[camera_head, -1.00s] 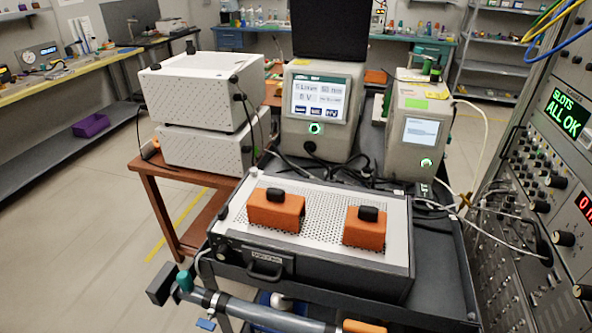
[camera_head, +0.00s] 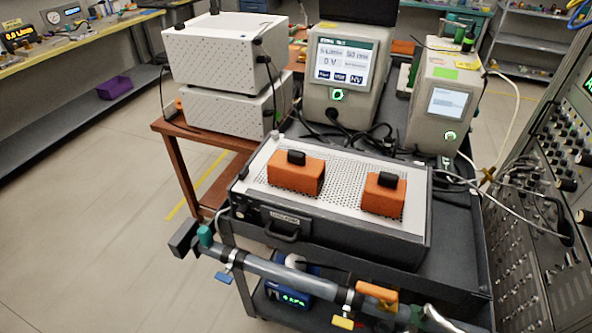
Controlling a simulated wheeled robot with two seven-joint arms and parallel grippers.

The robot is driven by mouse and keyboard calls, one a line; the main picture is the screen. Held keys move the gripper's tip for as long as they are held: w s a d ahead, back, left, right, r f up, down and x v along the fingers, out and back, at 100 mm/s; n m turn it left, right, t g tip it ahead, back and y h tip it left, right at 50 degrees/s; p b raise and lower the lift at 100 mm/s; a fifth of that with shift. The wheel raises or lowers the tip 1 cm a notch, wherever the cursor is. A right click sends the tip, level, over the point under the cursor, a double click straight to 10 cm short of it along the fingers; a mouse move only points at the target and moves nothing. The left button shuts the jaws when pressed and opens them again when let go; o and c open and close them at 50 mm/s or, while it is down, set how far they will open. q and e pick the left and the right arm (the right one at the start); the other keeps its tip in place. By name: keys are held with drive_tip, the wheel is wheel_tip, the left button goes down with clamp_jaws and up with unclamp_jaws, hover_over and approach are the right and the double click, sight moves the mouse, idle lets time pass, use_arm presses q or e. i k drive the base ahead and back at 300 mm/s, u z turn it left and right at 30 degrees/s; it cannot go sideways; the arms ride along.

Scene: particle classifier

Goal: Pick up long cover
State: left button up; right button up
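Two orange covers with black knobs sit on the perforated white top of a dark box (camera_head: 345,252). The longer orange cover (camera_head: 296,179) is at the left, with its black knob (camera_head: 296,157) on top. The shorter orange cover (camera_head: 383,199) is at the right, apart from the longer one. Neither of my grippers is in view, and nothing touches the covers.
The box stands on a dark cart (camera_head: 458,235). A grey pipe (camera_head: 270,268) with fittings runs along the cart's front. White boxes (camera_head: 222,52) stand behind left, screened instruments (camera_head: 345,70) behind. Cables lie behind the box. A rack (camera_head: 550,190) stands right. Floor at left is clear.

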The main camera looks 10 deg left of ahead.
sight(291, 169)
drive_tip(key=k, duration=0.45)
drive_tip(key=u, duration=2)
drive_tip(key=i, duration=1.45)
drive_tip(key=z, duration=2.25)
